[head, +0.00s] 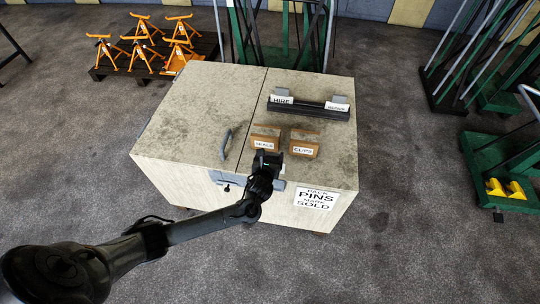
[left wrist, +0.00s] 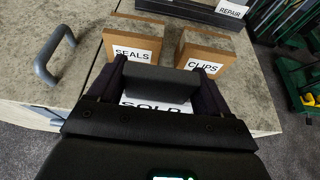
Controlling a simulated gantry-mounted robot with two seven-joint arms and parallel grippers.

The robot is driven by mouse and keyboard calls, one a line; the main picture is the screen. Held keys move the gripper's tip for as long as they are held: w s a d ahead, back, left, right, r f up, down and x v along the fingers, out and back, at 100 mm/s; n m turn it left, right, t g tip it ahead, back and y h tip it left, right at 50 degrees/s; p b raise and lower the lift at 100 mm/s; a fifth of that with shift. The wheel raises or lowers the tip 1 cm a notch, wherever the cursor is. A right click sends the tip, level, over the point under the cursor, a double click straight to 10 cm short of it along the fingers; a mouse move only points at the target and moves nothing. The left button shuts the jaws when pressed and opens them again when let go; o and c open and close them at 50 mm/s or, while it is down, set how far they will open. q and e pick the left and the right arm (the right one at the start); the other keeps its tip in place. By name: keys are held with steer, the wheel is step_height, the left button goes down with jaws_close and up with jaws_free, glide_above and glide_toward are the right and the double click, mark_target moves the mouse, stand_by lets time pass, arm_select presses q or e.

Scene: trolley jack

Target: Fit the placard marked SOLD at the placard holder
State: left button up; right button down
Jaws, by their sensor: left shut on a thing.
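The placard marked SOLD (left wrist: 140,102) is white with black letters, its lower part hidden by my gripper. My left gripper (left wrist: 158,88) is shut on its grey block, which sits between the two fingers. My right gripper is not in view.
The chest lid (head: 200,100) carries a handle (head: 225,145), boxes marked SEALS (head: 264,144) and CLIPS (head: 303,151), and a black rail (head: 308,110) with placards HIRE (head: 282,100) and REPAIR (head: 337,107). A sign (head: 314,199) on the front reads PACK PINS MARK SOLD.

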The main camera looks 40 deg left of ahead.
arm_select(q)
steer(key=shift+r+p, duration=0.2)
steer(key=shift+p, duration=0.1)
step_height(320, 180, down, 3)
steer(key=shift+f+b, duration=0.2)
steer(key=shift+b, duration=0.85)
steer(key=shift+f+b, duration=0.75)
steer(key=shift+f, duration=0.6)
steer(key=shift+p, duration=1.1)
step_height(320, 180, down, 9)
steer(key=b, duration=0.6)
stand_by(3.0)
